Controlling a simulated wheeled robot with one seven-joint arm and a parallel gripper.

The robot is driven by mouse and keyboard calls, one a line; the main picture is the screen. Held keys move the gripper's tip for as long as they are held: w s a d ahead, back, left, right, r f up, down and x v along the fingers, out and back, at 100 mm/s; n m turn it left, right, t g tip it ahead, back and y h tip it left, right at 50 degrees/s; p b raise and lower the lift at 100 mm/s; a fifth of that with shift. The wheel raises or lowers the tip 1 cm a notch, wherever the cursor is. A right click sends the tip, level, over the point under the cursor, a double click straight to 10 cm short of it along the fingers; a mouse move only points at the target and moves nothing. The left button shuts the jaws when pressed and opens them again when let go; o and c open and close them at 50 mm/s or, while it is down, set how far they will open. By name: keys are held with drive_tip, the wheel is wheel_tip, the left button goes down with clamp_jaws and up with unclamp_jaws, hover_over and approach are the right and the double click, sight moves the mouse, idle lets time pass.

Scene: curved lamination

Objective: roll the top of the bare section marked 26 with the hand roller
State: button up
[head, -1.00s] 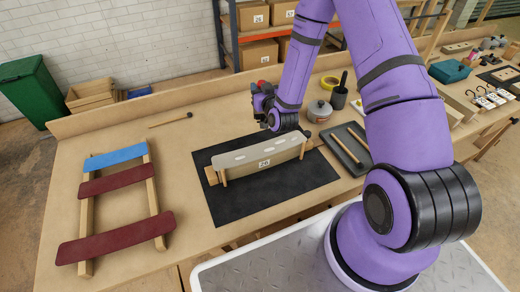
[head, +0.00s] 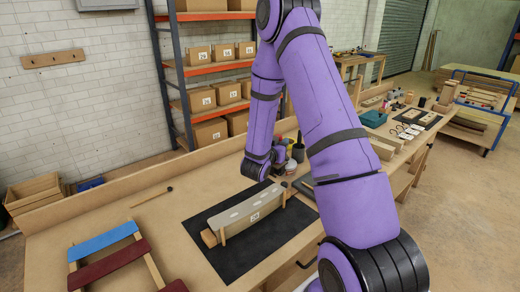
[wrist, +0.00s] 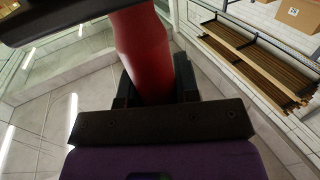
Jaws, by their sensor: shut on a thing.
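The bare section marked 26 (head: 238,217) is a pale grey, gently curved piece with several whitish patches on top. It rests on a wooden form on the black mat (head: 220,264), its number tag facing me. In the wrist view my gripper (wrist: 155,85) is shut on a thick red handle (wrist: 143,45), which I take for the hand roller's. A dark piece at the top left may be part of the roller. In the head view my wrist is behind the section, towards its right end; my jaws and the roller are hidden there.
A rack with a blue slat (head: 103,241) and dark red slats (head: 108,262) stands at the left. A thin dark-headed stick (head: 152,197) lies behind the mat. Pots and a tray crowd the right. Bare bench lies left of the mat.

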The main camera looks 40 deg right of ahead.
drive_tip(key=shift+s+g, duration=0.3)
drive_tip(key=shift+s, duration=0.1)
drive_tip(key=shift+f, duration=3.25)
